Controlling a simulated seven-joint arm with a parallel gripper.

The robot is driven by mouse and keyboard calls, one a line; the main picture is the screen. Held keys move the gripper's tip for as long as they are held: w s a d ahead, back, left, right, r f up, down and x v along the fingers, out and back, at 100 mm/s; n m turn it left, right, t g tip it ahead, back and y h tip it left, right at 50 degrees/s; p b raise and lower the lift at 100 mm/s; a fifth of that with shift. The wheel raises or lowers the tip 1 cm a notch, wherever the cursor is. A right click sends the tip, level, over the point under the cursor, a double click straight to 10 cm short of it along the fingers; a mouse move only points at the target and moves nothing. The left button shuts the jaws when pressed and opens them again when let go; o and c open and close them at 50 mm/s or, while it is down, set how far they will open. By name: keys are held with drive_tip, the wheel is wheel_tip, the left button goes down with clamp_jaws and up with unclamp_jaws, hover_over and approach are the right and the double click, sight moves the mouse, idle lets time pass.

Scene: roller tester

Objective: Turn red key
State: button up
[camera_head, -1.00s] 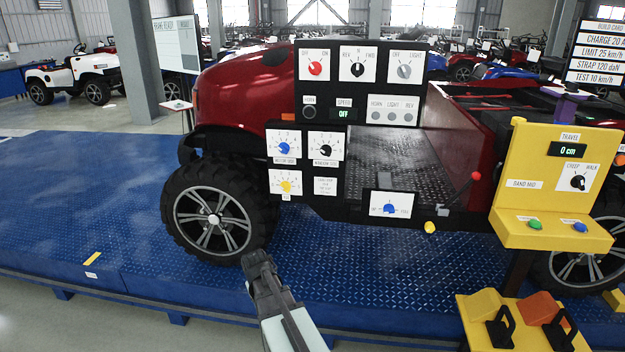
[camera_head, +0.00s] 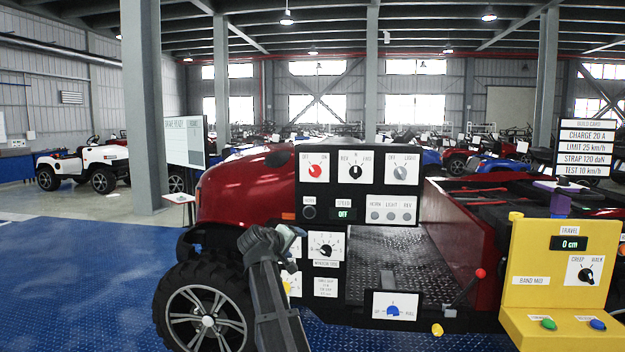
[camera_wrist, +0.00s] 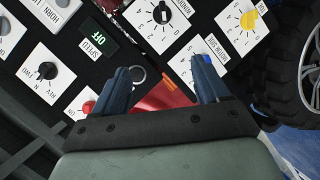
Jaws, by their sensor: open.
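The red key (camera_head: 315,171) is a round red knob on a white OFF/ON plate at the upper left of the black panel. It also shows in the wrist view (camera_wrist: 88,106), at the left beside one finger and partly hidden. My gripper (camera_head: 268,240) is open and empty, below and left of the red key, in front of the panel's lower left part. In the wrist view my two fingers (camera_wrist: 163,72) are spread over the panel, apart from the red key.
Beside the key are a black REV/FWD knob (camera_head: 355,171) and a grey OFF/LIGHT knob (camera_head: 400,172). A black window knob (camera_head: 325,250) sits lower. The front wheel (camera_head: 200,312) is below left, and a yellow travel stand (camera_head: 525,270) is at right.

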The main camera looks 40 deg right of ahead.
wheel_tip(320, 180, up, 9)
drive_tip(key=w+d+n+h, duration=0.2)
drive_tip(key=n+h, duration=0.1)
drive_tip(key=n+t+h, duration=0.3)
drive_tip(key=n, duration=0.6)
approach(313, 172)
drive_tip(key=x, duration=0.9)
drive_tip(key=shift+d, duration=0.25)
drive_tip(key=shift+c, duration=0.3)
drive_tip(key=c, duration=1)
